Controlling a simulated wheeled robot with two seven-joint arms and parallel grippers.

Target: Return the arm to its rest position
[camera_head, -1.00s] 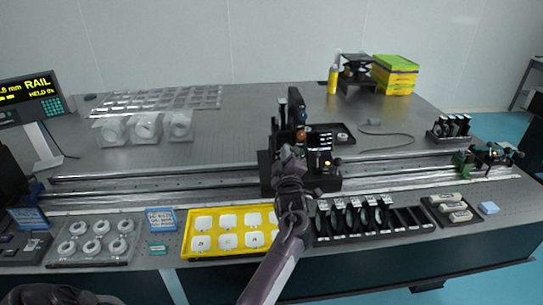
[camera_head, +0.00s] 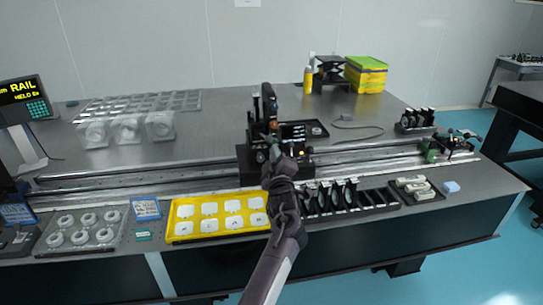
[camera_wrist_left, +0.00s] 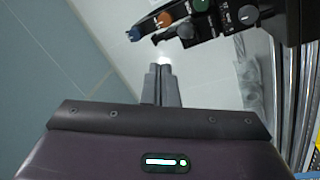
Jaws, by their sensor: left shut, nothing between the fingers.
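My left arm comes in from the bottom middle of the head view. Its gripper (camera_head: 274,147) is in front of the black instrument on the rail (camera_head: 248,165), overlapping it in the picture. In the wrist view the two grey fingers of the left gripper (camera_wrist_left: 162,72) lie side by side, shut, with nothing between them. The instrument's knobs (camera_wrist_left: 185,30) show just beyond and to the right of the fingertips. I cannot tell the exact gap, but no contact shows. My right gripper is in neither view.
A yellow tray (camera_head: 172,229) with white pieces and a black rack (camera_head: 378,203) of dark round optics lie along the table's front edge. Long rails (camera_head: 120,173) cross the table. Clear cases (camera_head: 128,128) stand behind. Open floor (camera_head: 450,270) lies to the right.

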